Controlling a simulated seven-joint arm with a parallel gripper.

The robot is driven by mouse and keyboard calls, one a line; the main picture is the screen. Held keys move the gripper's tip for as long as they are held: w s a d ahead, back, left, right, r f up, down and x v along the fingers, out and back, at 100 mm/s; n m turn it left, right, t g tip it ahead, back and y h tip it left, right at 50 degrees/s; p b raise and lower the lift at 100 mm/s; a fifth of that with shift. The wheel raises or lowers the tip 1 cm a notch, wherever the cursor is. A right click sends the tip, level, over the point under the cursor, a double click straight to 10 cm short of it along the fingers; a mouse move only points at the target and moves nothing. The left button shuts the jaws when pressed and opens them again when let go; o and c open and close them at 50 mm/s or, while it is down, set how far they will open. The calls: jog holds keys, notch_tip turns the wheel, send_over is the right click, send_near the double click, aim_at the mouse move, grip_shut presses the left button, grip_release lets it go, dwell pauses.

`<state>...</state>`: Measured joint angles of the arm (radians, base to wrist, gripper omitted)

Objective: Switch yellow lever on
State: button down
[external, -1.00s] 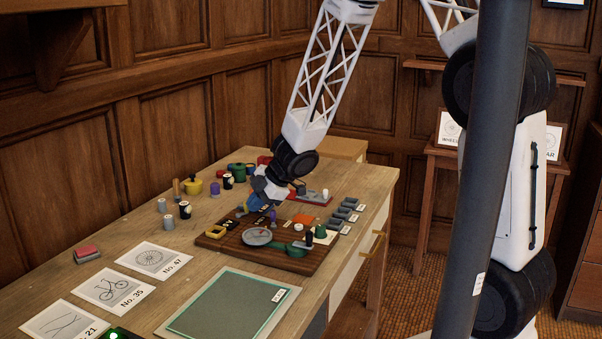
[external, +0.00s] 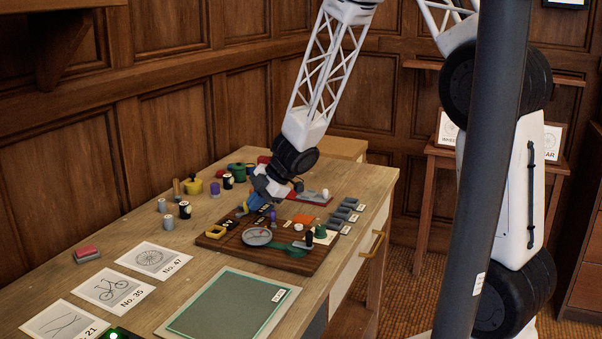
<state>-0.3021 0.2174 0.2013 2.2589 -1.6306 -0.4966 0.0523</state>
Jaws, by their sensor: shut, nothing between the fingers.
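A brown wooden board (external: 212,243) lies on the table with several small fittings on it. A yellow piece with a dark middle (external: 215,231) sits at the board's left edge; I cannot tell whether it is the yellow lever. My gripper (external: 271,206) points down over the back part of the board, to the right of this yellow piece and apart from it. Its fingers are shut and hold nothing. The gripper hides part of the board's back edge, and contact with the small fittings there cannot be made out.
A round grey disc (external: 257,236) and a green piece (external: 320,231) are on the board. A yellow pot (external: 193,187), several spools and a red tray (external: 318,200) stand behind. Grey blocks line the right. Picture cards (external: 150,259) and a green-edged mat (external: 226,306) lie in front.

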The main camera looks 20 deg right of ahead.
jog(key=shift+w+n+g, duration=0.2)
jog(key=shift+n+g, duration=0.1)
jog(key=shift+n, duration=0.1)
jog(key=w+n+g, duration=0.1)
jog(key=n, duration=0.1)
jog(key=n+g, duration=0.1)
jog(key=n, duration=0.1)
jog(key=shift+w+d+g, duration=0.1)
jog(key=shift+w+g, duration=0.2)
jog(key=shift+w, duration=0.1)
jog(key=n, duration=0.1)
jog(key=w+n+g, duration=0.1)
jog(key=shift+a+n+g, duration=0.2)
jog(key=shift+n+g, duration=0.1)
jog(key=shift+n, duration=0.1)
jog(key=shift+w+a, duration=0.15)
jog(key=shift+w, duration=0.15)
jog(key=shift+s, duration=0.15)
jog(key=shift+s+a, duration=0.25)
jog(key=shift+s, duration=0.35)
jog(key=v, duration=0.7)
jog(key=shift+w+d+r, duration=0.15)
jog(key=shift+d+r, duration=0.05)
jog(key=shift+r, duration=0.15)
